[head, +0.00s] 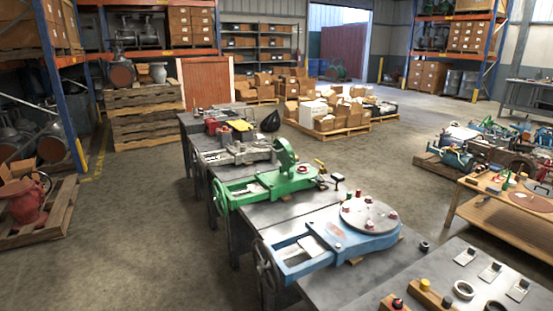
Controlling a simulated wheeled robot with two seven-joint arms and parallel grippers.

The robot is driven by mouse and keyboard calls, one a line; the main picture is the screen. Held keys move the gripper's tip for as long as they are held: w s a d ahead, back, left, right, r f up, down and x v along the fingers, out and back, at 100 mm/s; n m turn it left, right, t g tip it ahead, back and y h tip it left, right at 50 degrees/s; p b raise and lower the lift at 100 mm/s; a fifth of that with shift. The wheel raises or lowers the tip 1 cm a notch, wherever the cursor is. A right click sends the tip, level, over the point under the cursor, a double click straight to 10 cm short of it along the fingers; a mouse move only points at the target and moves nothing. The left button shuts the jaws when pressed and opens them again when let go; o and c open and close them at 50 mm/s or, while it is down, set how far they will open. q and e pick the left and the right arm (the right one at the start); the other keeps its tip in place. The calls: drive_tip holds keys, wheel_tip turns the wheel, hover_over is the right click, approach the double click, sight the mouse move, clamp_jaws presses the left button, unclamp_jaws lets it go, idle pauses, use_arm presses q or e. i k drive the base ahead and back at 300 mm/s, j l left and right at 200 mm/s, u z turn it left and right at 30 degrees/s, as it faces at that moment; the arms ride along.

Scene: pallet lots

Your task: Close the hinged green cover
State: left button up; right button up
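A green machine (262,187) lies on the grey workbench near the middle of the head view. A rounded green part, which looks like the hinged cover (285,155), stands up from the machine's body, raised rather than lying flat. A red-and-white round fitting (303,170) sits on the body just right of it. The hinge itself is too small to make out. A green handwheel (221,197) is at the machine's left end. Neither of my grippers is in view.
A blue machine (300,256) with a round grey plate (369,215) lies nearer on the benches. A grey machine (240,153) lies behind the green one. Small parts sit at front right. A wooden table (487,211) stands right. Open floor (140,235) lies left.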

sight(283, 151)
drive_tip(key=i+j+z, duration=0.45)
drive_tip(key=j, duration=0.35)
drive_tip(key=i+j+z, duration=0.2)
drive_tip(key=j, duration=0.25)
drive_tip(key=i+j+z, duration=0.25)
drive_tip(key=j, duration=0.25)
drive_tip(key=i+j+z, duration=0.2)
drive_tip(key=j, duration=0.35)
drive_tip(key=i+j+z, duration=0.25)
drive_tip(key=j, duration=0.3)
drive_tip(key=j+z, duration=0.2)
drive_tip(key=j, duration=0.3)
drive_tip(key=j+z, duration=0.25)
drive_tip(key=j, duration=0.3)
